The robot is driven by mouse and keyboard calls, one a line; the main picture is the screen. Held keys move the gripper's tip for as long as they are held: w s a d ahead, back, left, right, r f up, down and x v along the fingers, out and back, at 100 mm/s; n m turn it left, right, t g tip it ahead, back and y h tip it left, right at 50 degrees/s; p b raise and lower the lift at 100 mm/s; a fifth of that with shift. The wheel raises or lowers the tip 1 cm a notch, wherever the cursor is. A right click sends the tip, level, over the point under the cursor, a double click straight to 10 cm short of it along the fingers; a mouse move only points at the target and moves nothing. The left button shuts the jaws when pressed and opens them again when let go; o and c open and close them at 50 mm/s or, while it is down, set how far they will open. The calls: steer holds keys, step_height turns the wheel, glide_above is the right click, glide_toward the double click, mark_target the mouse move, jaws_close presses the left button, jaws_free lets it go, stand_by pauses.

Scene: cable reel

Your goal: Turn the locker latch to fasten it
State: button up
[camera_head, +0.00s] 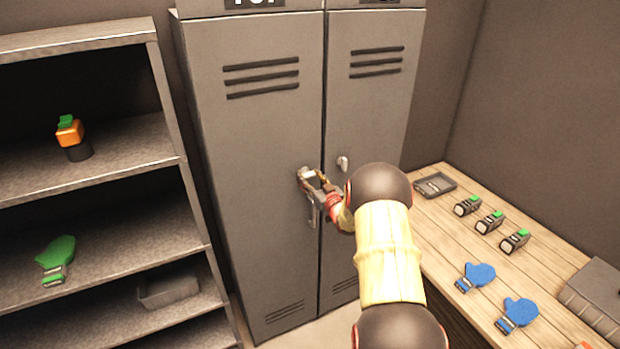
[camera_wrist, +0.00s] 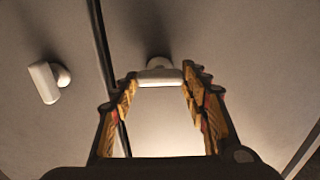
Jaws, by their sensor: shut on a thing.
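The grey locker (camera_head: 262,130) has two closed doors side by side. A small pale latch (camera_head: 306,173) is on the left door near the gap between the doors. My gripper (camera_head: 313,181) is at this latch, its fingers hiding part of it. In the wrist view the latch (camera_wrist: 159,76) sits between my fingertips, its pale bar lying across the picture, and the gripper is shut on it. A second pale latch (camera_head: 343,163) is on the right door, apart from the gripper; it also shows in the wrist view (camera_wrist: 46,82), at the left.
An open shelf (camera_head: 80,45) stands at the left, holding an orange and black item (camera_head: 70,135), a green mitten (camera_head: 56,254) and a grey bin (camera_head: 168,290). A wooden bench (camera_head: 437,215) at the right holds a tray (camera_head: 434,186), several small devices and blue mittens (camera_head: 477,276).

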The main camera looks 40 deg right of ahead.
steer(key=shift+c, duration=0.7)
steer(key=shift+n+b, duration=0.3)
steer(key=shift+b, duration=0.25)
steer(key=n+b, duration=0.1)
steer(key=b, duration=0.1)
steer(key=n+b, duration=0.1)
steer(key=b, duration=0.1)
steer(key=shift+f+n+b, duration=0.25)
steer(key=shift+n+b, duration=0.05)
steer(key=shift+b, duration=0.1)
steer(key=shift+a+n+b, duration=0.2)
steer(key=shift+n+b, duration=7.2)
steer(key=shift+b, duration=3.15)
steer(key=o, duration=1.2)
steer(key=shift+c, duration=0.2)
